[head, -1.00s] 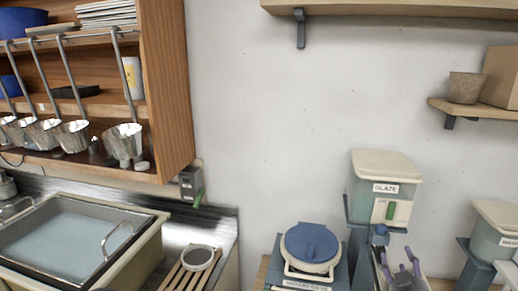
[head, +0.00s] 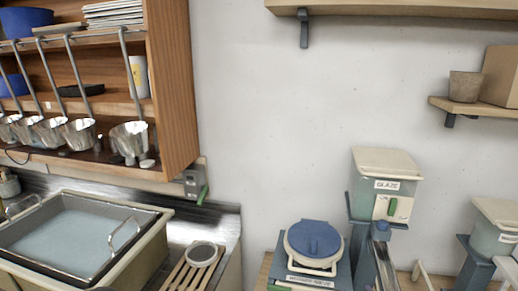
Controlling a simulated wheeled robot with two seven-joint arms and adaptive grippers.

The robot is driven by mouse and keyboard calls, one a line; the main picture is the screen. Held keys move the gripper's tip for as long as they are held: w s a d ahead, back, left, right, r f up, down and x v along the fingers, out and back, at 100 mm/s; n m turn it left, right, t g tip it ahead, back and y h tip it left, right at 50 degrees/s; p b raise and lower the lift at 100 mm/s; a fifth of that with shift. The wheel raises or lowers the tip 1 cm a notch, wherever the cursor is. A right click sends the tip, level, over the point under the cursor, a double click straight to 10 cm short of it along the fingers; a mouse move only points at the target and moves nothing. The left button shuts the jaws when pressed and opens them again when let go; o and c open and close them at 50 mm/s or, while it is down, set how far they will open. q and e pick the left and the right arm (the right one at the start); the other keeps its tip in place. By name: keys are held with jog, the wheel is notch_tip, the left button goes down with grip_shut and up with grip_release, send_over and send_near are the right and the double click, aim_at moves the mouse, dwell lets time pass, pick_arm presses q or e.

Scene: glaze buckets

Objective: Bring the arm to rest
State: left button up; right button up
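A grey upright part (head: 381,252), seemingly of my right arm or gripper, rises from the bottom edge in front of the glaze dispenser. Its fingers cannot be made out, so I cannot tell whether it is open or shut, and nothing shows held in it. The glaze dispenser (head: 386,163) is a pale green bucket with a cream lid, a GLAZE label and a green-marked plate, on a blue-grey stand. My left gripper is not in view.
A round blue-lidded device (head: 313,240) stands left of the dispenser. A second dispenser (head: 492,240) is at the right edge. A sink (head: 130,252), a slatted rack (head: 188,270) and a shelf unit with hanging metal ladles (head: 130,138) are at left. Shelves (head: 400,8) overhang the wall.

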jog(key=s+a+f+g+y, duration=0.2)
jog(key=s+a+f+g, duration=0.3)
jog(key=f, duration=0.6)
jog(key=s+a+f+g+y, duration=0.15)
jog(key=s+a+f, duration=0.35)
jog(key=f, duration=0.6)
jog(key=s+a+f+g+y, duration=0.1)
jog(key=s+a+f+g, duration=0.2)
jog(key=s+a+f, duration=0.3)
jog(key=s+a+f+g+y, duration=0.1)
jog(key=s+a+f+g, duration=0.4)
jog(key=s, duration=0.4)
notch_tip(320, 180, down, 13)
jog(key=d+t+b, duration=0.1)
jog(key=b, duration=1.1)
jog(key=shift+w, duration=0.25)
